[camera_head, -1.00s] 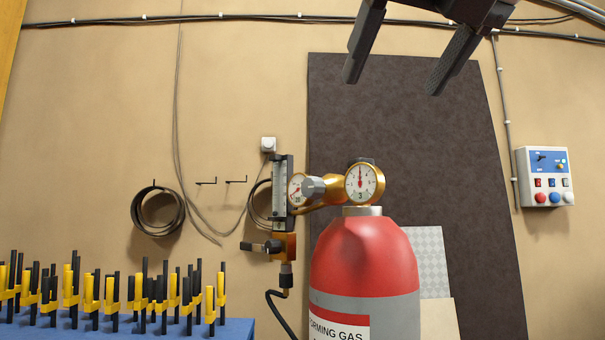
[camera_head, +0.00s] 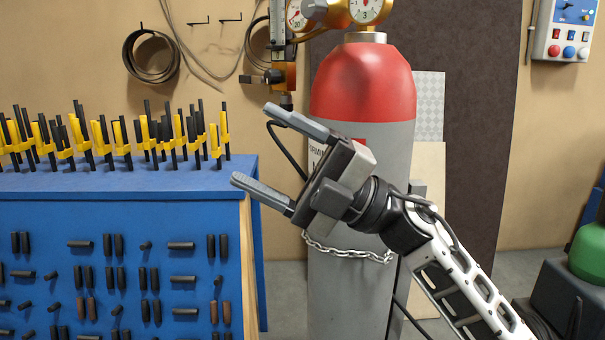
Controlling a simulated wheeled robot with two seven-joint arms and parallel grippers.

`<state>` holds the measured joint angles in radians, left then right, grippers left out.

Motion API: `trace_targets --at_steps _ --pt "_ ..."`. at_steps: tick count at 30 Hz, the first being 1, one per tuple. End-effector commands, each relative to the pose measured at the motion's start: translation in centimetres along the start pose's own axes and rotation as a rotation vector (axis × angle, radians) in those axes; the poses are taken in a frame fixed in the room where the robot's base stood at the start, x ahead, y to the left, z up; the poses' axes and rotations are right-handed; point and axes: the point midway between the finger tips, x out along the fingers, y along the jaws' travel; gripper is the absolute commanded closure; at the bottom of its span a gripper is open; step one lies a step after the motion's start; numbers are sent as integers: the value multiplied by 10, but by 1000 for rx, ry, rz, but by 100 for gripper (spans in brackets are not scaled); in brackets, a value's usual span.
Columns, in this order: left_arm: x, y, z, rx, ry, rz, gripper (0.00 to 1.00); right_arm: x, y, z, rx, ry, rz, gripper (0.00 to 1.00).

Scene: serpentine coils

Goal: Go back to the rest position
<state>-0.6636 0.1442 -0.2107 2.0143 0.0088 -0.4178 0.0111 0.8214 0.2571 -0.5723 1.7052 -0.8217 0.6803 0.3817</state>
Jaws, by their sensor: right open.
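My right gripper (camera_head: 265,148) is open and empty. Its two grey fingers point left and up, in front of the gas cylinder and near the right end of the blue workbench. My right arm comes in from the lower right corner. The gas cylinder (camera_head: 362,85) has a red top and a grey body, and my gripper and arm hide part of its label and body. My left gripper does not show in this view.
The blue workbench (camera_head: 120,178) at left carries several black and yellow clamps (camera_head: 103,136). Gauges and a regulator (camera_head: 368,10) top the cylinder, and a chain (camera_head: 345,251) crosses it. A control box (camera_head: 565,32) hangs at upper right. A green tank (camera_head: 590,250) stands at right.

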Motion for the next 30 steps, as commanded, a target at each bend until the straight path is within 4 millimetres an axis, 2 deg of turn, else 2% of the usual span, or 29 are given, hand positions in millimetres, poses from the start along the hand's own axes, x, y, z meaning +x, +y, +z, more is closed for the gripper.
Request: trace_targets --at_steps 1,5,6,8,9,11,12,14,15,17,21,25,27,30 --pt "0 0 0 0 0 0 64 -21 -17 9 97 -99 79 26" --pt "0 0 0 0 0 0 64 -80 -58 32 316 -378 245 26" --pt "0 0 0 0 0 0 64 -102 -75 36 384 -472 285 26" --pt "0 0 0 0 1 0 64 -137 -102 40 485 -617 334 26" --pt "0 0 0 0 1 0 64 -160 -123 39 552 -716 359 26" --pt "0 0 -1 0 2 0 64 -194 -152 33 646 -856 387 26" --pt "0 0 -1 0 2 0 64 -217 -172 26 707 -948 399 26" --pt "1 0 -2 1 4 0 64 -249 -202 12 796 -1081 407 26" --pt "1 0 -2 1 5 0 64 -270 -222 -1 853 -1167 408 26" --pt "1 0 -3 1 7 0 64 -299 -250 -23 938 -1293 402 26" --pt "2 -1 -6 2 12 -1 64 -354 -303 -86 1121 -1550 366 26" --pt "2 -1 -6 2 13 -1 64 -386 -334 -139 1247 -1717 323 26" --pt "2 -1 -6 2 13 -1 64 -396 -343 -159 1291 -1775 305 26" --pt "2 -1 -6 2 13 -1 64 -403 -350 -176 1329 -1820 288 26"
